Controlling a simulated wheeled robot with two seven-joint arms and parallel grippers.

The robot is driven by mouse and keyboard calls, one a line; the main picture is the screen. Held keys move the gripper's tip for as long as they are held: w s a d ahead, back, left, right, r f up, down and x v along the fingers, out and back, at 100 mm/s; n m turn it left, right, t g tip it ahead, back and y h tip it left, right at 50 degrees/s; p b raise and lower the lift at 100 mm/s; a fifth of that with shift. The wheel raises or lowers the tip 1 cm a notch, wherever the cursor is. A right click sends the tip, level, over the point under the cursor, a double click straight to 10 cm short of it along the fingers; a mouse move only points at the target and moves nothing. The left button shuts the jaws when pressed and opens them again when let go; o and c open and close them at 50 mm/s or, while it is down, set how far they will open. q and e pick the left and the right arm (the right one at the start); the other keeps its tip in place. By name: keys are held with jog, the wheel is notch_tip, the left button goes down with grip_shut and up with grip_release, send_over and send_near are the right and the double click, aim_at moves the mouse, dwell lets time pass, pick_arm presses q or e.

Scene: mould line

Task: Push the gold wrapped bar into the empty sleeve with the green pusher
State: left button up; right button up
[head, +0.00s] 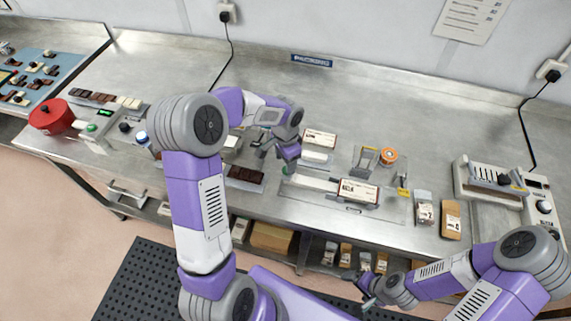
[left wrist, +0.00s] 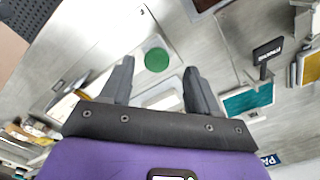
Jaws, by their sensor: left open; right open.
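The green pusher (head: 287,169) shows as a small green knob at the left end of the long fixture on the bench. In the left wrist view its round green top (left wrist: 156,60) lies between my finger tips, with no clear contact. My left gripper (head: 272,158) is open above it and partly hides it. A white sleeve with a brown label (head: 357,191) lies at the fixture's right end; I cannot tell whether it is empty. I cannot pick out the gold wrapped bar for certain. My right gripper (head: 365,291) is open and empty at the bench front, low.
Another labelled sleeve (head: 319,138) lies behind the fixture. An orange tape roll (head: 388,157) stands to the right. Packed bars (head: 424,207) and a sealing machine (head: 490,180) are further right. A dark chocolate tray (head: 245,175) lies left of the pusher. The back bench is mostly clear.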

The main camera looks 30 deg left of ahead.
aim_at(285, 168)
pick_arm(q)
notch_tip(285, 168, up, 4)
jog(key=shift+r, duration=0.25)
dwell(0.5)
